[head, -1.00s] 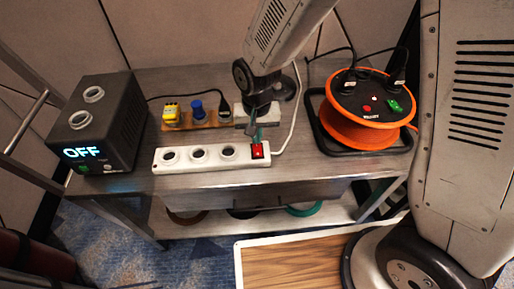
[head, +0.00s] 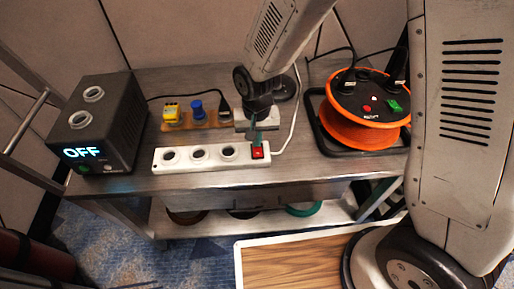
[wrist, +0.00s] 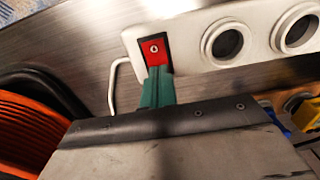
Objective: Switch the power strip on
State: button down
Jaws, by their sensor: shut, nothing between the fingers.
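The white power strip (head: 211,157) lies on the metal table, with several round sockets in a row. Its red switch (head: 258,153) is at the right end and also shows in the wrist view (wrist: 153,49). My gripper (head: 257,138) is shut, with its green fingertips (wrist: 158,86) close together and nothing between them. The fingertips are right at the near edge of the red switch in the wrist view. They seem to touch it or hover just over it; I cannot tell which. They hide part of the switch's edge.
An orange cable reel (head: 362,120) stands on the right of the table. A dark box reading "OFF" (head: 103,125) stands on the left. A wooden board with yellow and blue plugs (head: 198,122) lies behind the strip. A white cable curves from the strip's right end.

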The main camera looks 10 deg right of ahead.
jog(key=shift+r, duration=3.45)
jog(key=s+d+r+t, duration=0.1)
jog(key=s+d+r, duration=1.8)
jog(key=d+r, duration=0.1)
jog(key=shift+s+d, duration=0.3)
jog(key=shift+d, duration=0.1)
